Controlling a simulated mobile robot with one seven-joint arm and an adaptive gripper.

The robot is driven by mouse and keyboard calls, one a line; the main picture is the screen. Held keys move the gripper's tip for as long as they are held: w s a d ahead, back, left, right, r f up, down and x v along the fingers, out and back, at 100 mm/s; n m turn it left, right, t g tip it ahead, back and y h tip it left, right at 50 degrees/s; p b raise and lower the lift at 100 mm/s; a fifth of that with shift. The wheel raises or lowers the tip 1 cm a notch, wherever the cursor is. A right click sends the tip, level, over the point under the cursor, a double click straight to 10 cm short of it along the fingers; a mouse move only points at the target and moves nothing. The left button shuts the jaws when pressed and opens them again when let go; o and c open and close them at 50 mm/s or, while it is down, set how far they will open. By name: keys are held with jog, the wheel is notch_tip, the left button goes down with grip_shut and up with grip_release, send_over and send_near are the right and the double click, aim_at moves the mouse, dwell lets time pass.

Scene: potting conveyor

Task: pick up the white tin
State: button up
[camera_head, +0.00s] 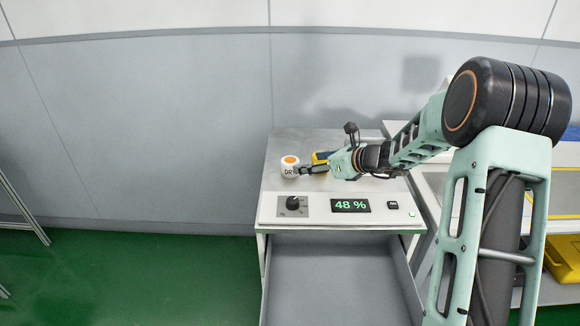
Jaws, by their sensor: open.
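The white tin (289,170) stands upright near the left edge of the cabinet top. It has an orange spot on its lid and dark lettering on its side. My gripper (304,170) is open, close to the right side of the tin, with its fingers pointing left. I cannot tell whether a finger touches the tin. The far finger is hard to make out at this size.
A yellow and dark object (321,157) lies just behind my gripper, partly hidden. The cabinet (285,143) has a front panel with a knob (293,203) and a display (350,205) reading 48 %. Its drawer (335,285) stands open and looks empty. A wall rises behind.

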aim_at(294, 163)
jog(key=x, duration=1)
jog(key=shift+w+a, duration=0.1)
jog(key=shift+a, duration=0.1)
jog(key=c, duration=1.3)
